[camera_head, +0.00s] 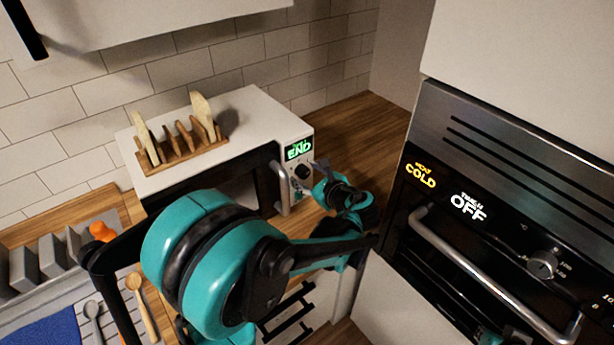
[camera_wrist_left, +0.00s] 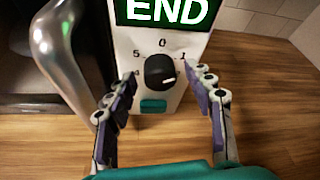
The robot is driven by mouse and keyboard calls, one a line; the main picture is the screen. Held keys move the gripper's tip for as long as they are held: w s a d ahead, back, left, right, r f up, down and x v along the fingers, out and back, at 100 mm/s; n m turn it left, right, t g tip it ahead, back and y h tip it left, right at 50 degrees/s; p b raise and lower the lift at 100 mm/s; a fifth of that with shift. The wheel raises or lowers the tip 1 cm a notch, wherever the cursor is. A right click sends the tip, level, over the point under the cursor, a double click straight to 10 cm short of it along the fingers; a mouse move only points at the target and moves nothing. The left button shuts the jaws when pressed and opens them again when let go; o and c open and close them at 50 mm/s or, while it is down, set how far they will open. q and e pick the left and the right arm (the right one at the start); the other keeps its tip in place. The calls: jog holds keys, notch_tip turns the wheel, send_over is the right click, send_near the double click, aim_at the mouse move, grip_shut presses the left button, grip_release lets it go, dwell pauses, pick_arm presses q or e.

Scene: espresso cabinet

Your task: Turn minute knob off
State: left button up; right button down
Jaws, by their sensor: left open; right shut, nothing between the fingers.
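The black minute knob (camera_wrist_left: 159,71) is on the white control panel, below a green END display (camera_wrist_left: 166,10). A 0 is printed above it, with other numbers around it. Its white mark lies on the lower right part of its face, away from the 0. In the head view the knob (camera_head: 302,172) is on the microwave's front (camera_head: 225,135). My left gripper (camera_head: 318,180) is open in front of the panel. Its fingers (camera_wrist_left: 165,95) are spread on either side of the knob, apart from it. Only a small part of my right gripper (camera_head: 490,336) shows at the bottom edge; its fingertips are unclear.
A curved metal handle (camera_wrist_left: 62,58) stands out just left of the knob. A teal button (camera_wrist_left: 153,106) is below it. The oven (camera_head: 490,220) with its bar handle is at the right. A wooden rack (camera_head: 182,150) stands on the microwave. The counter beside the panel is clear.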

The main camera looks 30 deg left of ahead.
pick_arm(q)
jog(key=c, duration=1.2)
jog(key=shift+o, duration=0.2)
jog(key=n+t+b, duration=0.1)
jog(key=n, duration=0.1)
jog(key=n+t+b, duration=0.1)
jog(key=n, duration=0.1)
jog(key=shift+s+a+f, duration=0.1)
jog(key=shift+s+f, duration=0.1)
jog(key=n+t+b, duration=0.2)
jog(key=shift+f+n, duration=0.15)
jog(key=shift+n, duration=0.15)
jog(key=shift+n+t+b, duration=0.5)
jog(key=shift+n+b, duration=0.4)
jog(key=shift+n, duration=0.3)
